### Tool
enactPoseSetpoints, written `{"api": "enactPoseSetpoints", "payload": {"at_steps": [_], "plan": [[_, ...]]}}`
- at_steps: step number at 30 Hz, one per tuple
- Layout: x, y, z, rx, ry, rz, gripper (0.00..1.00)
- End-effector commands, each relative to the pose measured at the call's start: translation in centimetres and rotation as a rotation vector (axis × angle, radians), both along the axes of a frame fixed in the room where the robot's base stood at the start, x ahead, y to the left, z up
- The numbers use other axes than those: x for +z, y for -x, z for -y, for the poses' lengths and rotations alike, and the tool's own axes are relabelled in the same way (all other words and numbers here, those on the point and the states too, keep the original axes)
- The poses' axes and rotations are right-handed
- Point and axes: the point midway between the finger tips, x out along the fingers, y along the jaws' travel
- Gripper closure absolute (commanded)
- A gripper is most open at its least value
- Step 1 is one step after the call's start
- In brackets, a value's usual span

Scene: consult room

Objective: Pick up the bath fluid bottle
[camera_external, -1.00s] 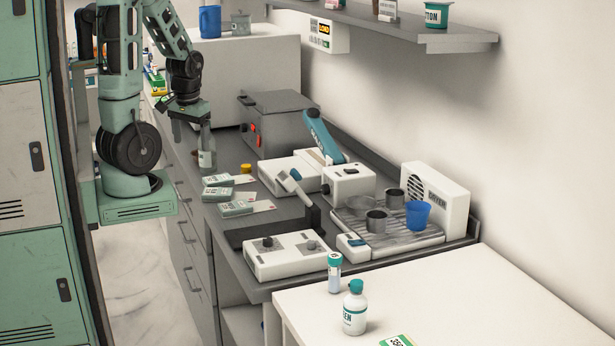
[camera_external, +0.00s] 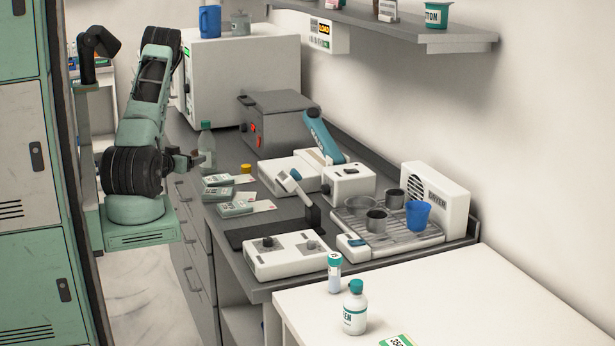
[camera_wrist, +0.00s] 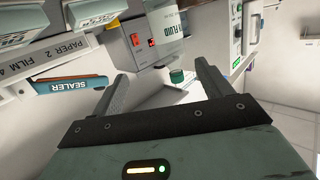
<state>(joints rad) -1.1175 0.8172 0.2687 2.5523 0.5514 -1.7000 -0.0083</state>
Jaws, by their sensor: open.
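The bath fluid bottle (camera_external: 207,141) stands upright on the grey counter, translucent grey with a green cap. In the wrist view the bottle (camera_wrist: 169,27) shows a white label reading "FLUID", with its cap towards the picture's middle and its other end cut off by the top edge. My gripper (camera_external: 191,160) is low beside the bottle, on its left in the external view. In the wrist view my gripper (camera_wrist: 160,70) is open, with the cap seen between its two fingers, nearer the right one. I cannot tell whether a finger touches the bottle.
A grey box with red switches (camera_external: 272,122) stands to the right of the bottle, and a large white machine (camera_external: 250,75) behind it. Small labelled boxes (camera_external: 219,194) and a yellow-capped item (camera_external: 246,169) lie in front. The sealer (camera_external: 322,137) is farther right.

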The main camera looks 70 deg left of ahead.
Motion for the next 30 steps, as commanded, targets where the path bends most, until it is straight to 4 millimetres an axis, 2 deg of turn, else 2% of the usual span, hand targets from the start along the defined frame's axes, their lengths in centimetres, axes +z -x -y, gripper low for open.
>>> {"api": "enactPoseSetpoints", "payload": {"at_steps": [3,7,19,21,30], "plan": [[-0.3,1.3,0.1,0.012,-0.040,0.089,0.22],[0.0,1.8,0.2,0.015,-0.066,0.136,0.22],[-0.3,0.0,-1.5,0.014,-0.076,0.146,0.22],[0.6,-1.1,-2.7,0.013,-0.073,0.143,0.22],[0.5,-5.3,-6.9,0.014,-0.070,0.143,0.22]]}}
